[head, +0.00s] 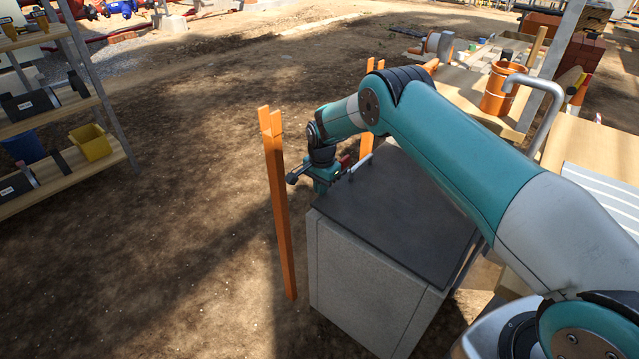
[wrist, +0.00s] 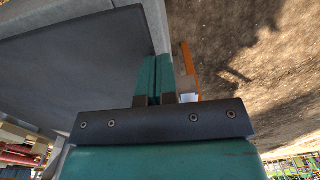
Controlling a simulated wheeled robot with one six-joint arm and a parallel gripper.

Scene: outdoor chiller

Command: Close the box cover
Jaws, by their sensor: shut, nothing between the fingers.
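The box (head: 362,285) is a light grey block standing on the ground at the centre of the head view. Its dark grey cover (head: 415,215) looks flat across the top, with no gap that I can make out. In the wrist view the dark panel (wrist: 75,75) fills the upper left, with a lighter rim along its right side. My gripper (wrist: 158,65) is shut and empty, its teal fingers together near that rim. In the head view it is at the box's far left corner; whether it touches the cover I cannot tell.
Orange posts (head: 277,200) stand close to the box's left and far sides. A shelf (head: 60,180) with bins is at far left. A wooden bench (head: 455,90) with an orange bucket (head: 503,88) stands at right. Bare ground lies open between shelf and box.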

